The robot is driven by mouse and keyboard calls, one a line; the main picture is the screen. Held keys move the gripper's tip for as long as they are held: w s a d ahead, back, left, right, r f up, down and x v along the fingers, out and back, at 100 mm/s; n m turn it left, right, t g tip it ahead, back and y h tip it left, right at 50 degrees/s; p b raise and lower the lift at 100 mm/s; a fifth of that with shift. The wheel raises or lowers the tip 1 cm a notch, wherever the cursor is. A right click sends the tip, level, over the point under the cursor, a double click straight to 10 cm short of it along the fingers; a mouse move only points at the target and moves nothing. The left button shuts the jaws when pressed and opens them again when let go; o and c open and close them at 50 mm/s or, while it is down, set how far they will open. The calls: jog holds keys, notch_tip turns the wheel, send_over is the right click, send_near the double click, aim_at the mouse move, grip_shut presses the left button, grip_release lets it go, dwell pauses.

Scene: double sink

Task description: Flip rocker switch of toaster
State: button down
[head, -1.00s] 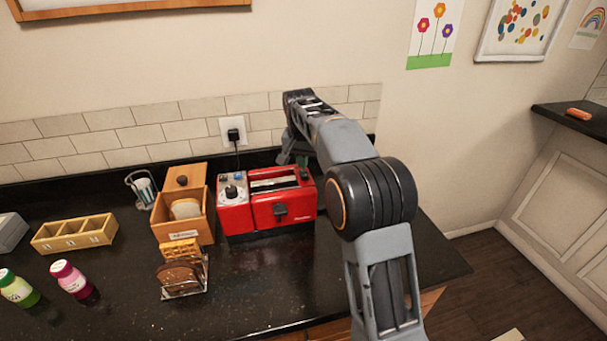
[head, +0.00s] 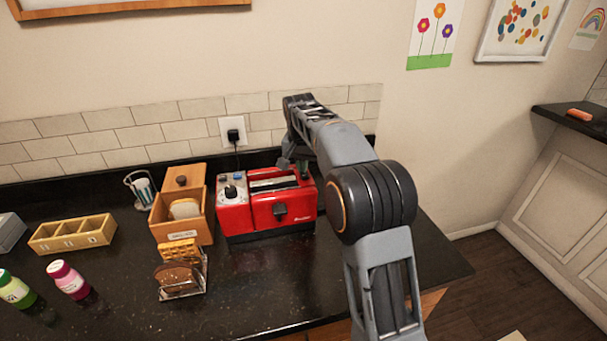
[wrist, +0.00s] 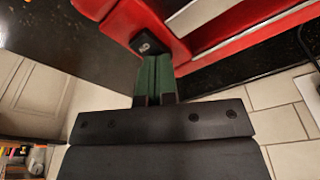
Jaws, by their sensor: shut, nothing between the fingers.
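The red toaster (head: 235,218) stands on the black counter against the tiled wall; it also shows in the wrist view (wrist: 262,27). Its black rocker switch, marked ON, shows upside down in the wrist view (wrist: 144,42), on the toaster's top near one end. My gripper (wrist: 151,60) has its green fingers shut together and empty. The fingertips are right at the wall-side edge of the switch; I cannot tell whether they touch it. In the head view my arm hides most of the gripper, behind the toaster's right rear.
A wooden bread box (head: 180,232) stands left of the toaster, with a rack of bread and waffles (head: 181,283) in front. A wooden compartment box (head: 72,236) and two bottles (head: 68,279) are farther left. A plugged outlet (head: 233,131) is behind the toaster.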

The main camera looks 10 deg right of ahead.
aim_at(304, 176)
dwell(0.3)
notch_tip(304, 176, up, 7)
jog(key=p, duration=0.7)
jog(key=shift+f, duration=0.1)
dwell(0.3)
jog(key=shift+w+f+n, duration=0.2)
jog(key=shift+n, duration=1.1)
jog(key=s+f, duration=0.1)
jog(key=f, duration=0.1)
jog(key=s+f, duration=0.2)
jog(key=shift+a, duration=0.15)
jog(key=s+r+n+t, duration=0.1)
jog(key=s+n+t, duration=0.2)
jog(key=s, duration=2.4)
jog(key=shift+r+y, duration=0.4)
